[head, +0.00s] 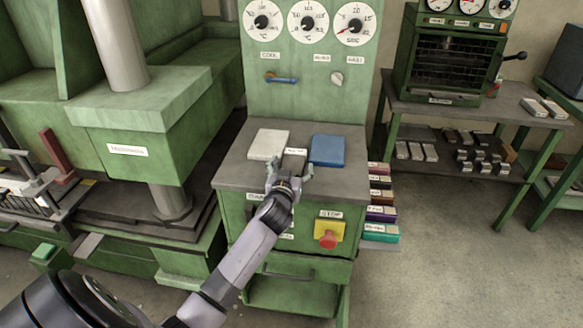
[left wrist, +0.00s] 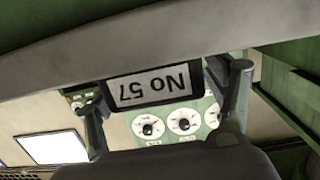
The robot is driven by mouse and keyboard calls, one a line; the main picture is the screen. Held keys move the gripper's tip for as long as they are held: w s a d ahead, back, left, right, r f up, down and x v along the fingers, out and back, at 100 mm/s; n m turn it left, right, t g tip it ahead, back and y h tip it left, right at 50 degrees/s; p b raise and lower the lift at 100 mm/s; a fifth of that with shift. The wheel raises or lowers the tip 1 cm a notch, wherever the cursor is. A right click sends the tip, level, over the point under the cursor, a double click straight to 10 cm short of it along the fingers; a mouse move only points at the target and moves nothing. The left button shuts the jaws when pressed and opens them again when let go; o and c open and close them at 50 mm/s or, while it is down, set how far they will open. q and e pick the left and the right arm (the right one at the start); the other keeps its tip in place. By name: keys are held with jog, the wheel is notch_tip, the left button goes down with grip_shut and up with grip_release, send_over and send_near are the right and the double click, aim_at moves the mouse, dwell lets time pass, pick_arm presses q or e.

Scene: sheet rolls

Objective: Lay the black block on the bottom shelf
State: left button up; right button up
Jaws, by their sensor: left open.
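A small black block with a white label reading "No 57" (left wrist: 153,87) lies between the spread fingers of my left gripper (head: 289,168) in the left wrist view, upside down there. In the head view its pale label (head: 295,152) shows on the grey top of the green cabinet, between a white block and a blue block. The left gripper is open around it, with a finger at each side; whether they touch it I cannot tell. A low shelf (head: 468,165) under the right-hand table holds several small blocks. My right gripper is not in view.
The white block (head: 268,144) and blue block (head: 327,150) flank the gripper closely. A stack of coloured labelled blocks (head: 380,214) stands at the cabinet's right side. A red stop button (head: 328,239) is on the cabinet front. The floor at right is clear.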

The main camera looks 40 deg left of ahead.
pick_arm(q)
jog(key=shift+r, duration=0.15)
jog(key=shift+s+d, duration=0.15)
jog(key=shift+s, duration=0.15)
jog(key=v, duration=1.1)
jog(key=shift+s, duration=0.15)
